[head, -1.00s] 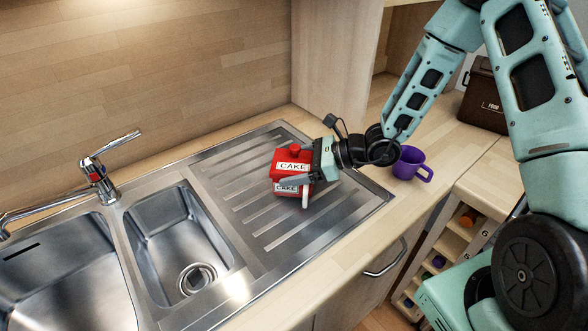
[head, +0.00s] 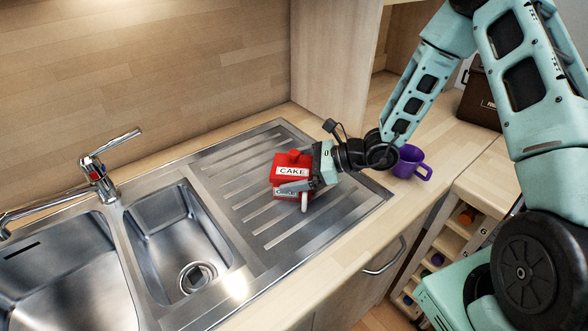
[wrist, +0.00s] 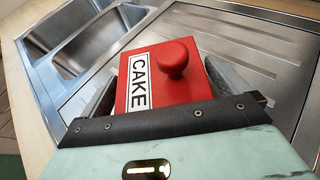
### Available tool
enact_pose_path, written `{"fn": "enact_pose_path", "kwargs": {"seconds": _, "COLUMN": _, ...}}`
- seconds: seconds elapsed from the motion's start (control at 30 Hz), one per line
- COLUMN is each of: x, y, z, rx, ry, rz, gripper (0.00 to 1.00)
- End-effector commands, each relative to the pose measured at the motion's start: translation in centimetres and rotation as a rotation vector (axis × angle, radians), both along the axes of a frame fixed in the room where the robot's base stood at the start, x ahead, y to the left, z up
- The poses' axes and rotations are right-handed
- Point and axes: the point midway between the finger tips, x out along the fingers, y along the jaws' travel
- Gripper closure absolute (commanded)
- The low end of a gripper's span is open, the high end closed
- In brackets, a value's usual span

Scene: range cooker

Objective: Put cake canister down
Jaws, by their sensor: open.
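The red cake canister (head: 292,163) with a knobbed lid and white CAKE labels stands upright on the ribbed steel drainer (head: 240,190). My gripper (head: 293,188) is at the canister from the right, its fingers open on either side of it. In the wrist view, the canister (wrist: 160,88) sits between the two fingers, its lid and knob facing the camera. The fingers' far ends are hidden behind it, so I cannot tell if they touch its sides.
Two steel sink bowls (head: 172,240) and a chrome tap (head: 98,175) are to the left. A purple mug (head: 409,163) stands on the worktop behind my wrist. A dark brown box (head: 483,95) is at the back right. The drainer around the canister is clear.

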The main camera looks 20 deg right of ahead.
Motion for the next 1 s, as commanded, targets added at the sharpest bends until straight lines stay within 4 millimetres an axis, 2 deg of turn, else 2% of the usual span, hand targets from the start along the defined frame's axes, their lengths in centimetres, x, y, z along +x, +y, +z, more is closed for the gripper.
{"fn": "enact_pose_path", "kwargs": {"seconds": 0.4, "x": -3.4, "y": -7.1, "z": 3.0, "rx": -0.003, "ry": -0.002, "rz": -0.006, "gripper": 0.0}}
{"fn": "enact_pose_path", "kwargs": {"seconds": 0.67, "x": -4.8, "y": -9.5, "z": 4.3, "rx": -0.002, "ry": -0.001, "rz": -0.002, "gripper": 0.0}}
{"fn": "enact_pose_path", "kwargs": {"seconds": 0.77, "x": -5.4, "y": -8.6, "z": 4.8, "rx": -0.022, "ry": -0.015, "rz": 0.052, "gripper": 0.0}}
{"fn": "enact_pose_path", "kwargs": {"seconds": 0.87, "x": -7.3, "y": -5.4, "z": 5.8, "rx": -0.091, "ry": -0.062, "rz": 0.224, "gripper": 0.0}}
{"fn": "enact_pose_path", "kwargs": {"seconds": 0.97, "x": -11.0, "y": -1.0, "z": 7.0, "rx": -0.206, "ry": -0.152, "rz": 0.51, "gripper": 0.0}}
{"fn": "enact_pose_path", "kwargs": {"seconds": 1.0, "x": -12.9, "y": 0.6, "z": 7.4, "rx": -0.261, "ry": -0.2, "rz": 0.642, "gripper": 0.0}}
